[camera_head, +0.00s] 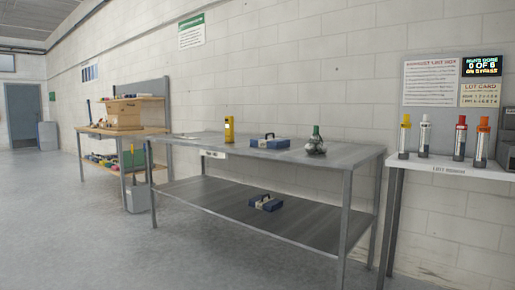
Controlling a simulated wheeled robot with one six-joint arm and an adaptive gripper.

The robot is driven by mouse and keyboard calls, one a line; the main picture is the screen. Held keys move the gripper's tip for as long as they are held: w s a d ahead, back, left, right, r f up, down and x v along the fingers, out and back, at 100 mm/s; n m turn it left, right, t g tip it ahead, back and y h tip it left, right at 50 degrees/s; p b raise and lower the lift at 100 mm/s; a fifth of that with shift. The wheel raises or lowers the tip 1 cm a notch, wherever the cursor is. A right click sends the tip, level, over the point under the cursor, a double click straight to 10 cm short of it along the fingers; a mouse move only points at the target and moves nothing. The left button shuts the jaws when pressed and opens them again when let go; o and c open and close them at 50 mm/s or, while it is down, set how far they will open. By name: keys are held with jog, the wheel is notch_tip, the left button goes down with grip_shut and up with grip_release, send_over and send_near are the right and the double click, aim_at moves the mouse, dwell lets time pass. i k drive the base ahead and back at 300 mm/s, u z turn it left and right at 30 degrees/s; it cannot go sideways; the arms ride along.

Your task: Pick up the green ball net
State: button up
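What looks like the green ball net (316,144) sits on the top of the grey metal table (222,150), near its right end. It has a green upper part standing up and a rounded, greyish, shiny lower part. Its fine detail is too small to tell. Nothing stands in front of it. My gripper is not in view.
A blue case (269,142) and a yellow device (229,129) share the tabletop. Another blue case (265,202) lies on the lower shelf. At right, a white shelf (455,170) holds several colour-capped cylinders. A wooden workbench (120,132) stands at left. The front floor is clear.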

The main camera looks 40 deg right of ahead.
aim_at(315, 146)
jog(key=u, duration=0.1)
jog(key=i, duration=1.85)
jog(key=z, duration=1.65)
jog(key=i, duration=0.75)
jog(key=z, duration=0.95)
